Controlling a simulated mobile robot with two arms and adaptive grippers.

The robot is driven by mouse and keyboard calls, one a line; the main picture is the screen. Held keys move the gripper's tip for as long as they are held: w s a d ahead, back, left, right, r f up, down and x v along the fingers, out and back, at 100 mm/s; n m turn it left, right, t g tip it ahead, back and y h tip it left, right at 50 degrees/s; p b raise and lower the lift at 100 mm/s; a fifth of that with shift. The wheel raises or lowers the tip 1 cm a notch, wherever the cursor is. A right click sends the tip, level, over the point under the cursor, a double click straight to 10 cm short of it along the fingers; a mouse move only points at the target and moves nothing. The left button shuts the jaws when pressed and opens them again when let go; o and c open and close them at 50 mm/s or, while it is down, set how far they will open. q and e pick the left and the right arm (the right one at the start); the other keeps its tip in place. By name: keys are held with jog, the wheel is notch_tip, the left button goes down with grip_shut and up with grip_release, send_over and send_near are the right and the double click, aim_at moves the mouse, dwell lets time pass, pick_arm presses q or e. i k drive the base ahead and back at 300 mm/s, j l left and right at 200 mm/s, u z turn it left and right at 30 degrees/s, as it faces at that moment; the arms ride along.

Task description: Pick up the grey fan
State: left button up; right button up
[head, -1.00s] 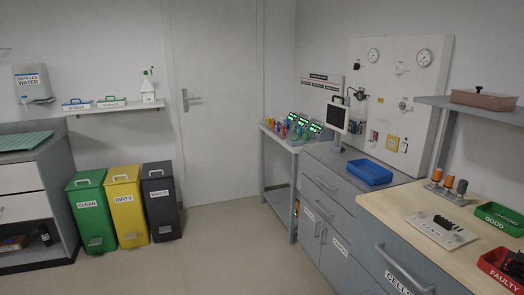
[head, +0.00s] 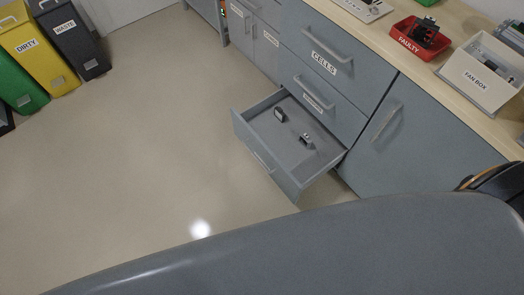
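An open grey drawer (head: 265,157) low in the cabinet row holds two small objects. One is a small dark block with a light face (head: 280,115). The other is a small grey and black piece (head: 306,139) nearer the drawer's right side. A white box labelled FAN BOX (head: 468,87) stands on the worktop at the upper right, with grey and dark parts inside. I cannot tell for certain which of these is the grey fan. Neither of my grippers is in view.
A red FAULTY bin (head: 404,45) with a black part in it stands on the worktop left of the fan box. The drawer juts out over the floor. Yellow DIRTY (head: 41,62) and dark WASTE (head: 75,45) bins stand at the upper left. The floor between is clear.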

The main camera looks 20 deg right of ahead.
aim_at(303, 139)
jog(key=z, duration=1.05)
